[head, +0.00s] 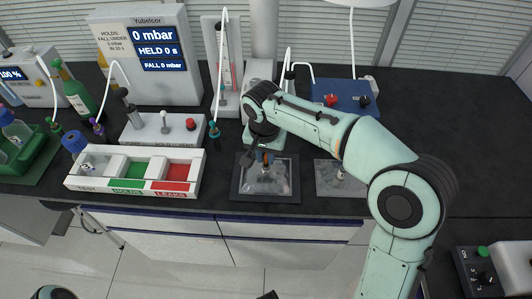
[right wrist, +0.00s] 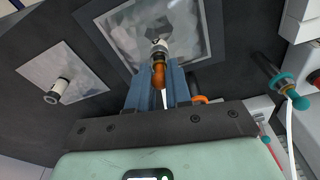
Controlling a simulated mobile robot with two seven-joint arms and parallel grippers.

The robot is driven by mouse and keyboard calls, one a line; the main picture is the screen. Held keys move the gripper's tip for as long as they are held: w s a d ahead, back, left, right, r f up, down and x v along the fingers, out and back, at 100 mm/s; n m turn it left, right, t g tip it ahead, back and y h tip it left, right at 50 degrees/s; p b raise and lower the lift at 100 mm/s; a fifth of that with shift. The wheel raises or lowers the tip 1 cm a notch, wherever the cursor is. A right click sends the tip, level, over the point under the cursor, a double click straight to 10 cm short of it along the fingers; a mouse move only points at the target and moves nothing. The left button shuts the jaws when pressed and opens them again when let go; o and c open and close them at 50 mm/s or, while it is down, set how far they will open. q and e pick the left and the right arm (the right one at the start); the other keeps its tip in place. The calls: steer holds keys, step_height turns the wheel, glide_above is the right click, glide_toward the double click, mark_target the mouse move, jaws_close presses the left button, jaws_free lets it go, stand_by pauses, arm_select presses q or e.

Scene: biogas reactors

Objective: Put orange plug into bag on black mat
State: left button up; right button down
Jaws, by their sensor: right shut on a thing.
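The black mat (head: 236,190) lies near the front edge of the dark bench, with a clear silvery bag (head: 280,185) flat on it. The bag (right wrist: 195,25) has a white port (right wrist: 158,46) with a dark band. My right gripper (head: 265,160) is over the mat and points down at the bag. In the right wrist view its blue fingers (right wrist: 158,88) are shut on the orange plug (right wrist: 158,75). The plug's tip is at the port's mouth; I cannot tell how deep it sits. My left gripper is out of view.
A second bag (head: 335,180) with a port lies to the right. A tray with white, green and red compartments (head: 135,195) stands left. A teal plug (head: 214,132) on a white tube is close behind the mat. The bench's right side is clear.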

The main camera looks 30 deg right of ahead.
steer(key=shift+f+b, duration=0.4)
steer(key=shift+f, duration=0.25)
stand_by(0.6)
stand_by(0.4)
steer(key=c, duration=1)
jaws_free()
steer(key=shift+o, duration=0.2)
step_height(320, 180, up, 13)
steer(key=s+a+p, duration=0.1)
steer(key=p, duration=0.1)
steer(key=shift+r+p, duration=0.15)
steer(key=shift+p, duration=0.25)
steer(key=shift+s, duration=0.15)
